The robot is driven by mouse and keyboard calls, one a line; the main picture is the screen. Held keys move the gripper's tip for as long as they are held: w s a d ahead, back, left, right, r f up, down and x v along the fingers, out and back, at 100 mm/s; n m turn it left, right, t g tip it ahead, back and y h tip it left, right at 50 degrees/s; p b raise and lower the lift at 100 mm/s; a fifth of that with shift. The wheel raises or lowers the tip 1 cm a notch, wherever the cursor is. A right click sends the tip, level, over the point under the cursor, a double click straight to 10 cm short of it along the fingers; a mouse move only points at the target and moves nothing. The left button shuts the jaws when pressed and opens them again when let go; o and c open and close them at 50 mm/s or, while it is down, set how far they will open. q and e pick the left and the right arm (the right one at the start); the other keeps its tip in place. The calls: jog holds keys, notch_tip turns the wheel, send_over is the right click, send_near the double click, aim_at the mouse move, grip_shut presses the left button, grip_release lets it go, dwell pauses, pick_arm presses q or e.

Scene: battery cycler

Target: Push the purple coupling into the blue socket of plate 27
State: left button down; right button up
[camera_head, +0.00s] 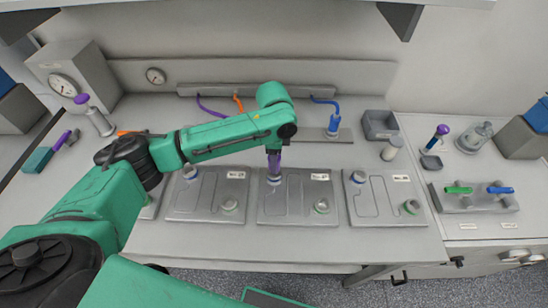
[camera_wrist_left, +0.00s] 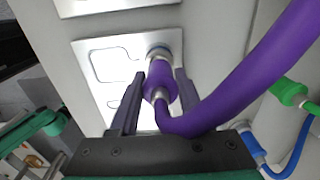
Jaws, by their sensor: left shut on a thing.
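The purple coupling (camera_wrist_left: 158,84) is between the fingers of my left gripper (camera_wrist_left: 153,88), which is shut on it. A thick purple hose (camera_wrist_left: 245,80) bends away from the coupling to the right in the left wrist view. Just beyond the coupling is a round socket (camera_wrist_left: 158,52) with a bluish ring, on a pale plate (camera_wrist_left: 90,62). The coupling is lined up with it; I cannot tell whether it is seated. In the head view my left gripper (camera_head: 274,160) points down over the back-left socket (camera_head: 273,179) of the middle plate (camera_head: 298,200). The plate numbers are too small to read. My right gripper is not in view.
Similar plates lie at left (camera_head: 205,195) and right (camera_head: 385,200). A blue coupling (camera_head: 334,122) stands at the back, near a grey bin (camera_head: 380,124) and a small jar (camera_head: 391,148). A block with green and blue handles (camera_head: 475,203) is on the right bench.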

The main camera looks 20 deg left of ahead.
pick_arm(q)
jog(key=shift+f, duration=0.2)
jog(key=shift+f, duration=0.15)
jog(key=shift+f, duration=0.25)
jog(key=shift+f, duration=0.6)
dwell(0.3)
grip_release()
dwell(0.4)
